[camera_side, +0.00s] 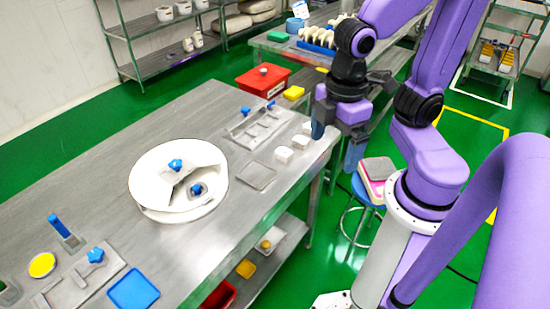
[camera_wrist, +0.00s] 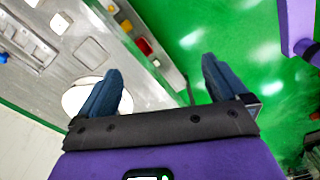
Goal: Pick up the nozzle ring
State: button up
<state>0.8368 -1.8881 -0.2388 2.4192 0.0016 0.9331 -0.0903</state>
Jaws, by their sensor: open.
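I cannot tell for sure which part is the nozzle ring. Blue-knobbed parts stand on the steel table: one on a grey plate (camera_side: 83,283) at the front left, two on the white round disc (camera_side: 150,205), and others by a grey tray (camera_side: 262,127) at the back. My gripper (camera_side: 336,143) is open and empty, pointing down beside the table's right edge, well right of the disc. In the wrist view its two blue fingers (camera_wrist: 160,80) are wide apart with nothing between them. Part of the white disc (camera_wrist: 78,97) shows behind the left finger.
Small white blocks (camera_side: 284,155) and a flat grey tray (camera_side: 256,176) lie near the table's right edge. A red box (camera_side: 263,82) stands at the back. A blue tray (camera_side: 133,291) is at the front. A blue stool (camera_side: 366,190) stands by my arm. Bare tabletop surrounds the disc.

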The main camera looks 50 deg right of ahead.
jog(key=shift+s+d+f, duration=0.15)
jog(key=shift+s+d, duration=0.3)
jog(key=shift+s, duration=0.1)
jog(key=shift+s+d+f, duration=0.15)
jog(key=shift+s+d, duration=0.25)
jog(key=shift+s, duration=0.15)
jog(key=shift+c, duration=1.2)
jog(key=shift+s+d+f, duration=0.1)
jog(key=shift+s, duration=0.05)
jog(key=shift+c, duration=1.4)
jog(key=n, duration=1.8)
send_over(196, 187)
notch_tip(196, 187, down, 5)
notch_tip(196, 187, down, 11)
jog(key=shift+s+d+r, duration=0.1)
jog(key=shift+d+r, duration=0.05)
jog(key=shift+a+f, duration=0.2)
jog(key=shift+f, duration=2.9)
